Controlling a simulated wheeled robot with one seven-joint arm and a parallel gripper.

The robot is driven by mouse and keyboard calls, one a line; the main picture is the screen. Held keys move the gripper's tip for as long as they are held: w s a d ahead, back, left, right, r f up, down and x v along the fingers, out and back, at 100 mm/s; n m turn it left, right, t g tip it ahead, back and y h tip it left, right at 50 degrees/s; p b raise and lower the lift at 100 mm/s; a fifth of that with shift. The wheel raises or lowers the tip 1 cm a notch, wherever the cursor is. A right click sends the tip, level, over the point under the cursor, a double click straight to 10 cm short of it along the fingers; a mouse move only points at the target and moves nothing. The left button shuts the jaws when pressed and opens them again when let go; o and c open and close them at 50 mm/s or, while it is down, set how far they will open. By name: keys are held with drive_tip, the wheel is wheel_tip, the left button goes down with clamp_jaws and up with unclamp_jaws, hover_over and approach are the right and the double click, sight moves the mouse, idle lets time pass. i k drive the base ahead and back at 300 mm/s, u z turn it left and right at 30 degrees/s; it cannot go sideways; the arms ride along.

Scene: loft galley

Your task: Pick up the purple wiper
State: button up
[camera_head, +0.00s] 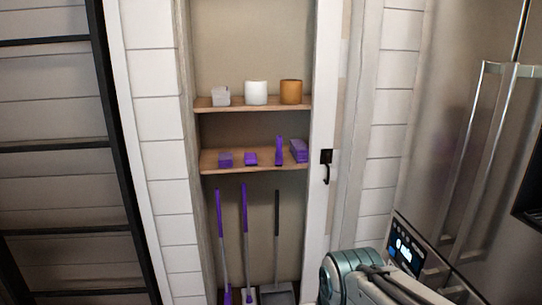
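Several small purple things stand on the lower wooden shelf of a narrow closet. One is an upright purple piece with a thin handle (279,151). To its left are two low purple blocks, one at the left (225,159) and one in the middle (250,159). At the right end is a larger purple block (299,151). They are too small to tell for sure which is the wiper. Part of my arm shows at the lower right, well apart from the shelf. My gripper is not in view.
The lower shelf (213,170) sits below an upper shelf (210,108) with a clear container (221,96), a white cup (256,92) and an orange cup (291,92). Long-handled tools (245,232) stand below. A steel fridge (455,130) is at right, a black ladder (118,165) at left.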

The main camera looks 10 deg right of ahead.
sight(279, 154)
drive_tip(key=z, duration=0.2)
drive_tip(key=i, duration=1.35)
drive_tip(key=z, duration=0.05)
